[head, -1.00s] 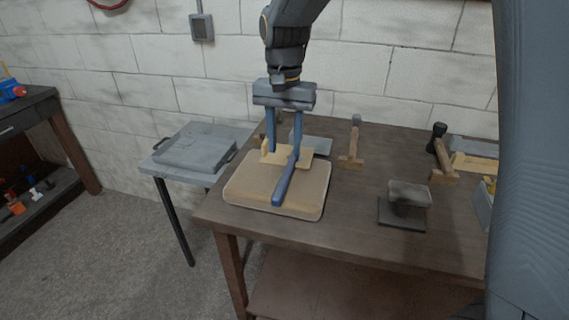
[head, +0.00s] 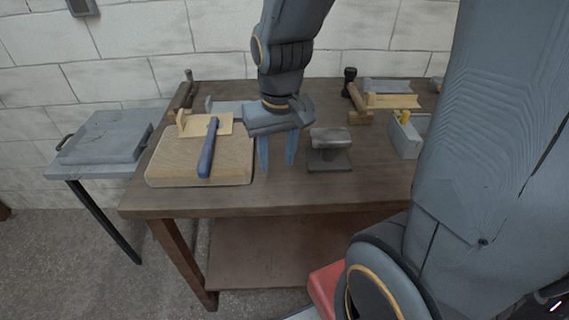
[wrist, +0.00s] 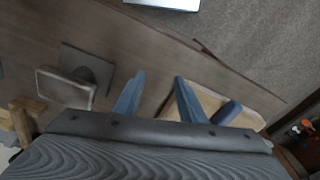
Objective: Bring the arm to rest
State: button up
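My gripper (head: 277,152) hangs over the wooden bench (head: 270,198), between a tan padded board and a small grey block on a stand. Its two blue fingers are apart with nothing between them; they also show spread in the wrist view (wrist: 153,95). A blue-handled tool (head: 207,150) lies on the tan board (head: 170,168), beside a light wooden piece (head: 190,124). The handle's end also shows in the wrist view (wrist: 228,112), right of the fingers.
The grey block on its stand (head: 330,148) is close to the right of my fingers. A wooden stand (head: 358,106), a grey box (head: 405,138) and a pale wooden piece (head: 393,101) sit at the right. A side table with a grey tray (head: 103,138) stands left.

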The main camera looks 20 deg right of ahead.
jog(key=shift+s+d+f, duration=0.35)
jog(key=shift+s, duration=0.25)
jog(key=shift+s+d+f, duration=0.3)
jog(key=shift+s, duration=0.25)
jog(key=shift+f+b, duration=0.3)
